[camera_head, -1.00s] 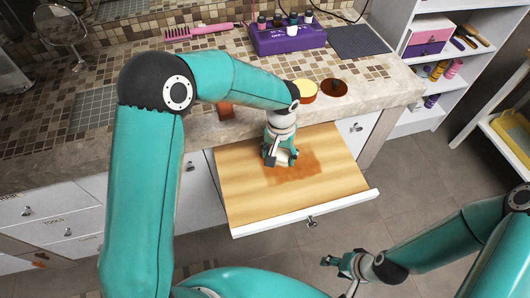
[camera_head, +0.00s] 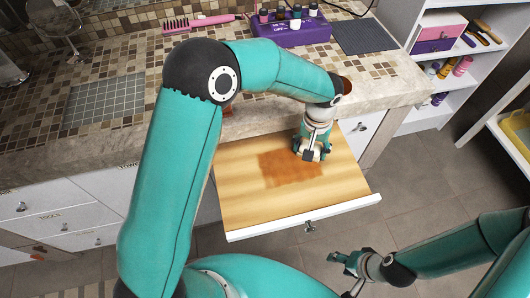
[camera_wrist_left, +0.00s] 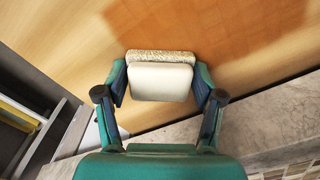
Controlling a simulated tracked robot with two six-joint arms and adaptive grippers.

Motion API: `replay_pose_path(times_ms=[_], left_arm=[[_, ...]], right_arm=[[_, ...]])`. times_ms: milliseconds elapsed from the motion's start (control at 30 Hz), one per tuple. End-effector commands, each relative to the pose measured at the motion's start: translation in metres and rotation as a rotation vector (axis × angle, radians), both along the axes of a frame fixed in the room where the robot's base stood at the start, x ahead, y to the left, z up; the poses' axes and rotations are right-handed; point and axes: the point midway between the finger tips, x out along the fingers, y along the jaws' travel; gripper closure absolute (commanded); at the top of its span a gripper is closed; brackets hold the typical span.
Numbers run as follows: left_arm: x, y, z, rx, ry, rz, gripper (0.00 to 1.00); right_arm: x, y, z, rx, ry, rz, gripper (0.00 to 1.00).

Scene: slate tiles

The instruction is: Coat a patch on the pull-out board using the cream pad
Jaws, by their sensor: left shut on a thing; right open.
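The pull-out board (camera_head: 245,205) is a pale wooden panel with a white front edge, sticking out from under the counter. A darker orange-brown patch (camera_head: 283,170) covers its middle; part of it shows at the top of the left wrist view (camera_wrist_left: 220,22). My left gripper (camera_head: 311,152) is over the right back part of the board, at the patch's upper right. It is shut on the cream pad (camera_wrist_left: 162,80), which has a speckled strip along its far side. Whether the pad touches the board is unclear. My right gripper (camera_head: 345,262) is open and empty, in front of the board.
White shelves (camera_head: 440,70) stand at the right. My left arm hides part of the counter.

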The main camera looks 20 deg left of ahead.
Motion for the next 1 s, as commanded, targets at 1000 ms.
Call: replay_pose_path(times_ms=[1000], left_arm=[[0.002, -0.009, 0.078, -0.001, 0.0, 0.017, 0.65]], right_arm=[[0.0, 0.0, 0.043, 0.0, 0.0, 0.0, 0.45]])
